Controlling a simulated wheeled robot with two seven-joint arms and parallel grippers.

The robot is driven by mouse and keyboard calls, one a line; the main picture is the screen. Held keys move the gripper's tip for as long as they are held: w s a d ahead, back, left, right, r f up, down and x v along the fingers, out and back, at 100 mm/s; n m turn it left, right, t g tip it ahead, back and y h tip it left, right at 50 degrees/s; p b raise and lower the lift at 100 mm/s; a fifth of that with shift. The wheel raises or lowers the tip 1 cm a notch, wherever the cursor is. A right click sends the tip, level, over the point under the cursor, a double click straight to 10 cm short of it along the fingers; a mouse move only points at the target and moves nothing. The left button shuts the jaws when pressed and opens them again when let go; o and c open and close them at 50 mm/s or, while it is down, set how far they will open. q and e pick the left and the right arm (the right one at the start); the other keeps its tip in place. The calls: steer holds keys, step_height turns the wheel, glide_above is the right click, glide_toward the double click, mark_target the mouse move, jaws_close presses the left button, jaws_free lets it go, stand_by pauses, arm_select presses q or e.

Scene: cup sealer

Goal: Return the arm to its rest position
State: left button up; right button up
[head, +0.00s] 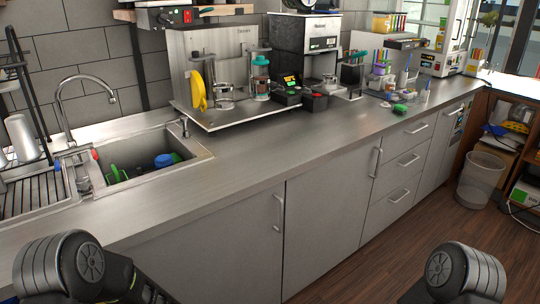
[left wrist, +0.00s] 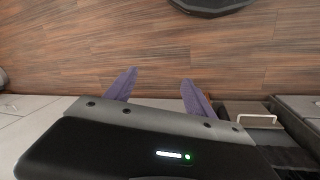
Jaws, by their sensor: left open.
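My left gripper (left wrist: 157,88) shows in the left wrist view, with its two purple-grey fingers spread apart and nothing between them. It hangs over the brown wood floor (left wrist: 150,45), away from the counter top. In the head view only parts of my two arms show, low at the left and right edges. Neither gripper is visible in the head view, and my right gripper is in no view.
A steel counter (head: 270,155) runs along the wall with a sink (head: 205,155) at left. A cup sealer-like machine (head: 306,40) and a board of tools (head: 215,125) stand at the back. A bin (head: 481,180) is on the floor at right. The floor in front is clear.

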arm_select(q)
steer(key=s+d+f, duration=0.2)
steer(key=s+d, duration=0.1)
steer(key=s, duration=0.4)
steer(key=s+d+f+m+h, duration=0.1)
steer(key=s+d+f, duration=0.1)
steer(key=s, duration=0.6)
steer(key=shift+d+m, duration=0.3)
steer(key=shift+d, duration=0.55)
